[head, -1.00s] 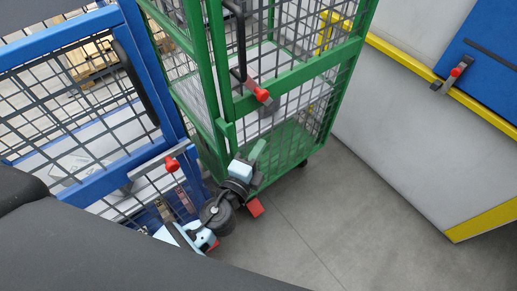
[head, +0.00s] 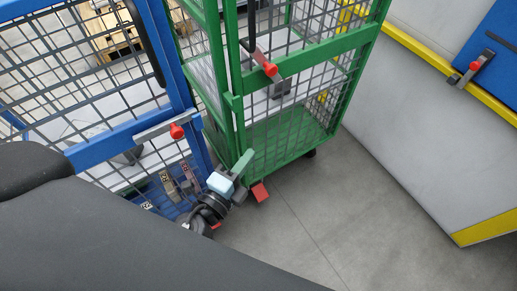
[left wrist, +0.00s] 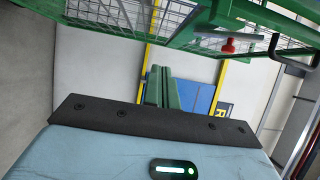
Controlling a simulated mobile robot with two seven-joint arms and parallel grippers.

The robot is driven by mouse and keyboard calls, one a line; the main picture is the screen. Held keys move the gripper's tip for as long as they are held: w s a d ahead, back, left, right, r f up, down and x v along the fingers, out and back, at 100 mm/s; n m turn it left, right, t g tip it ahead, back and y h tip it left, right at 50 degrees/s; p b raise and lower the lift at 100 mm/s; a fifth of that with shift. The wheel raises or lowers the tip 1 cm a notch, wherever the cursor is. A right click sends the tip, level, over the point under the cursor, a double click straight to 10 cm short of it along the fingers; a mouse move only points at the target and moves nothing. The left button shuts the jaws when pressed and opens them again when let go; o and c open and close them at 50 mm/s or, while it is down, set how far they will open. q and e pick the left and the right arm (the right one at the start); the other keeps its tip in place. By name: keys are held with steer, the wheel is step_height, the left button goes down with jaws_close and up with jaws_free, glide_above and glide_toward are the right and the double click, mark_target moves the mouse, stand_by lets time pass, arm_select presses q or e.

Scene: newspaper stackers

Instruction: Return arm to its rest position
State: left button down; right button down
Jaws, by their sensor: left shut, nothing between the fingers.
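My left gripper (head: 243,163) shows low in the middle of the head view, beside the lower front of the green cage cart (head: 262,163). Its green fingers are together with nothing between them. In the left wrist view the shut fingers (left wrist: 162,88) point toward a blue panel on a grey wall, below the green cart's frame. My left arm (head: 205,212) is folded low, partly hidden behind my dark body. My right gripper is in neither view.
A blue cage cart (head: 125,137) with a red-knobbed latch (head: 177,131) stands close at left. The green cart has a red latch knob (head: 270,69) and a red pedal (head: 260,192). A grey, yellow-edged unit (head: 420,130) stands at right. The grey floor (head: 330,230) between is clear.

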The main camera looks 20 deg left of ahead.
arm_select(q)
steer(key=shift+s+a, duration=0.25)
steer(key=shift+s, duration=0.2)
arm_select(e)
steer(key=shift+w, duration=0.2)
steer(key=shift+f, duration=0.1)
